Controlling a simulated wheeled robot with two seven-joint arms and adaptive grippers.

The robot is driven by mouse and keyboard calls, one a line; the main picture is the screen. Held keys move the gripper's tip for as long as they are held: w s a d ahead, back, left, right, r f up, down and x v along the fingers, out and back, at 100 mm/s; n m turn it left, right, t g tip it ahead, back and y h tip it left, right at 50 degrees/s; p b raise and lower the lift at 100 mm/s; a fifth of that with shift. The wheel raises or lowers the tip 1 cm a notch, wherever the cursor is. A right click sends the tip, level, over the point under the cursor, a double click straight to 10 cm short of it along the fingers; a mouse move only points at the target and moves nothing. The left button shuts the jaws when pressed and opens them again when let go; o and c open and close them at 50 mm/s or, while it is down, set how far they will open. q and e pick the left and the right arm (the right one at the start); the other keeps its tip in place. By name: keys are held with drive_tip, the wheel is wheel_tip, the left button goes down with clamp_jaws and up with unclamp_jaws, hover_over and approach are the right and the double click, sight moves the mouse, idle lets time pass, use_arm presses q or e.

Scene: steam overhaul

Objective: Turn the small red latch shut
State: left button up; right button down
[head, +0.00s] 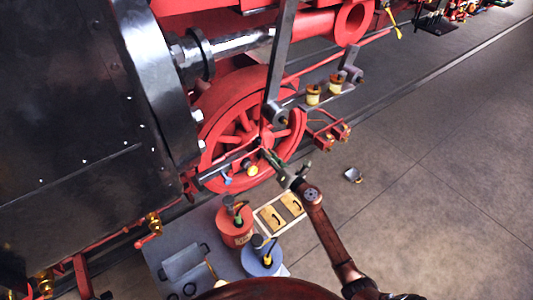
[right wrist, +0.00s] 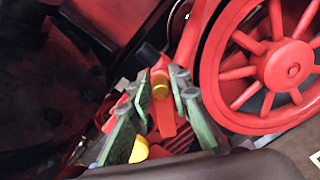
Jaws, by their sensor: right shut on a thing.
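In the head view my right gripper (head: 270,156) reaches to the lower front of the red spoked wheel (head: 228,122). There the gripper hides the latch, so I cannot tell its angle. My left gripper is not in view.
The black locomotive side (head: 70,110) fills the left. Rods and brass cups (head: 313,94) hang close above my right gripper. Below stand a red can (head: 235,228), a blue can (head: 262,262) and a tray with yellow pieces (head: 280,212). Open floor lies to the right.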

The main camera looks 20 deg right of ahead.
drive_tip(key=shift+w+d+f+m+p, duration=0.1)
drive_tip(key=shift+d+f+m+p, duration=0.3)
drive_tip(key=shift+m, duration=1.15)
drive_tip(key=shift+s+d+f+m+p, duration=0.1)
drive_tip(key=shift+f+m, duration=0.6)
drive_tip(key=shift+m, duration=0.9)
drive_tip(key=shift+w+d+f+m+p, duration=0.15)
drive_tip(key=shift+f+m, duration=0.4)
drive_tip(key=shift+m, duration=1)
drive_tip(key=shift+f, duration=0.15)
drive_tip(key=c, duration=2)
unclamp_jaws()
drive_tip(key=shift+o, duration=0.3)
drive_tip(key=shift+r, duration=0.25)
drive_tip(key=v, duration=1.2)
